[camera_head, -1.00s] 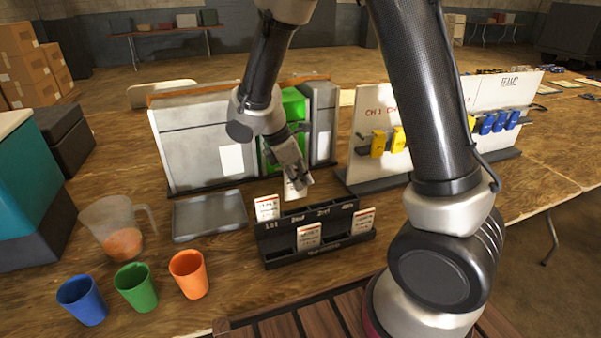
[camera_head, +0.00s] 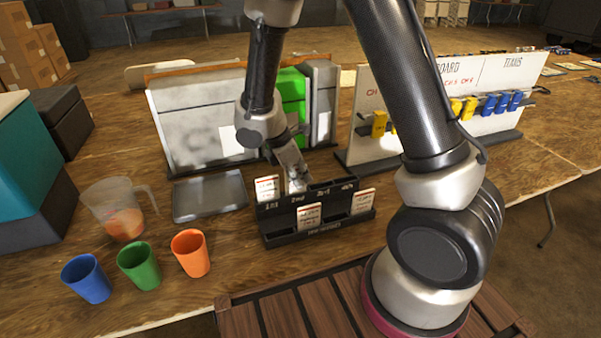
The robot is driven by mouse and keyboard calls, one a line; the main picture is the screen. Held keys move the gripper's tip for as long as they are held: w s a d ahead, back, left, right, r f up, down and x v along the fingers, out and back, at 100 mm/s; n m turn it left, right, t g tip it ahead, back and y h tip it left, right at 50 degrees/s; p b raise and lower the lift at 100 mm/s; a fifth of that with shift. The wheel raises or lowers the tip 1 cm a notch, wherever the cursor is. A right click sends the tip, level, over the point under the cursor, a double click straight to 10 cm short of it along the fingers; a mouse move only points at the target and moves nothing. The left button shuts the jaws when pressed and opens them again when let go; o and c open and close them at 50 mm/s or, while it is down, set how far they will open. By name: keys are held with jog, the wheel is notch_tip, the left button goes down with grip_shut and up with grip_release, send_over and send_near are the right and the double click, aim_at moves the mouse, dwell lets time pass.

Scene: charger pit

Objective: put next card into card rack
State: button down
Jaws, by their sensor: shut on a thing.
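The black card rack (camera_head: 285,228) stands on the wooden table in front of the grey cabinet. It has labelled slots along its top edge. One white card with red print (camera_head: 267,188) stands in its back left slot, another (camera_head: 308,215) in the front row, and a third (camera_head: 363,200) at the right end. My gripper (camera_head: 297,186) points down at the rack's back row, just right of the left card. It is shut on a white card (camera_head: 292,187), mostly hidden by the fingers and the rack. I cannot tell how deep the held card sits.
A grey tray (camera_head: 209,196) lies left of the rack. A clear jug (camera_head: 120,210) and blue (camera_head: 87,278), green (camera_head: 139,265) and orange (camera_head: 191,253) cups stand further left. A white board with yellow and blue items (camera_head: 490,100) stands behind right.

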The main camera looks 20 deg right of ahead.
jog(key=shift+f, duration=0.15)
jog(key=c, duration=1.5)
grip_release()
jog(key=v, duration=1.2)
